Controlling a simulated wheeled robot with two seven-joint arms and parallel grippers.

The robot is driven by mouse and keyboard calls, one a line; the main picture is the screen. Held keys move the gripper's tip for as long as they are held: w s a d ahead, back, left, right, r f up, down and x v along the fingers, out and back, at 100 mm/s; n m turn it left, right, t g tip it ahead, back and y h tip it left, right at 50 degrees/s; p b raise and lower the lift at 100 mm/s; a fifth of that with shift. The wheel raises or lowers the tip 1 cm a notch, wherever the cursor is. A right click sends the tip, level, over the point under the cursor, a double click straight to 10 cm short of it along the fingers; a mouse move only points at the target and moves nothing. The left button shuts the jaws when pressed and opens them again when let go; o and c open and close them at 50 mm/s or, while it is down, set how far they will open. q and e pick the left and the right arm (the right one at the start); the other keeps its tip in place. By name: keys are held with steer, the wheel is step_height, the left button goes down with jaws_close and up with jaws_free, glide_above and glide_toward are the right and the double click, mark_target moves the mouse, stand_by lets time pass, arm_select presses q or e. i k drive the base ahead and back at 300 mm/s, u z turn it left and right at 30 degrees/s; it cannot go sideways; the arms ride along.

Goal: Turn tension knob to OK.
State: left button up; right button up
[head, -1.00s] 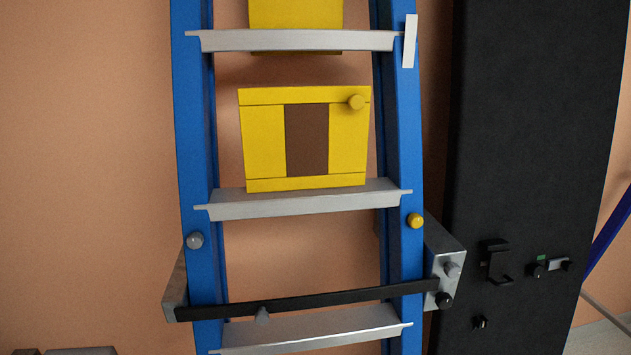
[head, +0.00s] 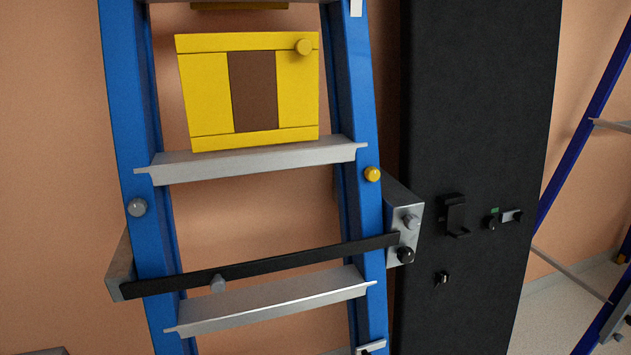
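No knob carries a readable label, so I cannot tell which one is the tension knob. In the head view, a black knob (head: 406,255) and a grey knob (head: 411,222) sit on the metal end bracket (head: 399,195) at the right of the blue frame. A black bar or belt (head: 300,263) runs across the frame to this bracket, with a small grey knob (head: 218,283) below it. A yellow knob (head: 372,174) is on the right upright and a grey round knob (head: 137,207) on the left upright. Neither gripper is in view.
A yellow box (head: 205,95) with a brown panel rests on a silver crosspiece (head: 250,162). A tall black panel (head: 475,110) at right carries a hook-like bracket (head: 455,216), a small black knob (head: 491,223) near a green mark (head: 495,210), and another black knob (head: 442,279).

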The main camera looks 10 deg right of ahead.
mark_target(405, 254)
steer(key=k, duration=1.15)
steer(key=z, duration=0.95)
steer(key=i, duration=1.25)
steer(key=u, duration=0.6)
